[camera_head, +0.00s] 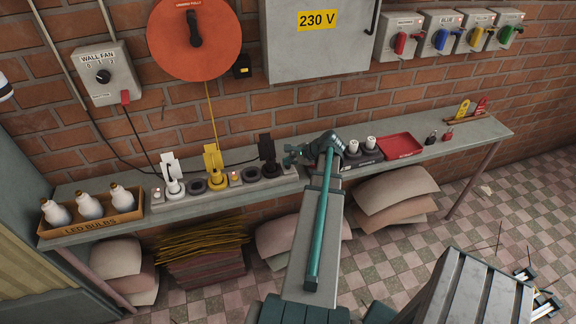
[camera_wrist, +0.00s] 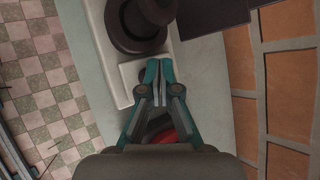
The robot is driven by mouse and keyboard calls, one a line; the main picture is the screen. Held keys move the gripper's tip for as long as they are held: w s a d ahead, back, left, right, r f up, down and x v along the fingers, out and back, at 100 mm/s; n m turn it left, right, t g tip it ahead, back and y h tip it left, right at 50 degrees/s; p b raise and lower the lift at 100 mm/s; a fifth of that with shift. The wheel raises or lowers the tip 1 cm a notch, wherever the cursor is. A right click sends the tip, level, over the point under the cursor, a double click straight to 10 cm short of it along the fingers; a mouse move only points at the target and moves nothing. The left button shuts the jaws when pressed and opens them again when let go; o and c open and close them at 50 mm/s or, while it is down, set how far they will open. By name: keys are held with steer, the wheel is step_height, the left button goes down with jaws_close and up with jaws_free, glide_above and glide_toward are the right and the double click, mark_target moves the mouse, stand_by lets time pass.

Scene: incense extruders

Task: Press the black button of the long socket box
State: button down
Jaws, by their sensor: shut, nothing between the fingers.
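The long socket box (camera_head: 228,195) lies on the shelf in the head view, with a white plug (camera_head: 172,178), a yellow plug (camera_head: 215,175) and a black plug (camera_head: 268,150) in it. Small lit buttons show between its sockets. My gripper (camera_head: 288,156) is shut and empty, just right of the black plug and above the box's right end. In the wrist view the gripper's fingertips (camera_wrist: 158,66) meet beside the pale box end (camera_wrist: 128,80), with a dark round socket or plug (camera_wrist: 142,22) ahead. I cannot make out the black button; contact is unclear.
A dark holder with white bulbs or plugs (camera_head: 353,147) and a red tray (camera_head: 400,147) stand right of my gripper. A box of light bulbs (camera_head: 92,222) is at the shelf's left end. The brick wall (camera_head: 290,115) is close behind. Cables hang to the plugs.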

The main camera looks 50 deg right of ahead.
steer(key=shift+r, duration=0.1)
steer(key=shift+r+p, duration=1.95)
steer(key=shift+r, duration=1)
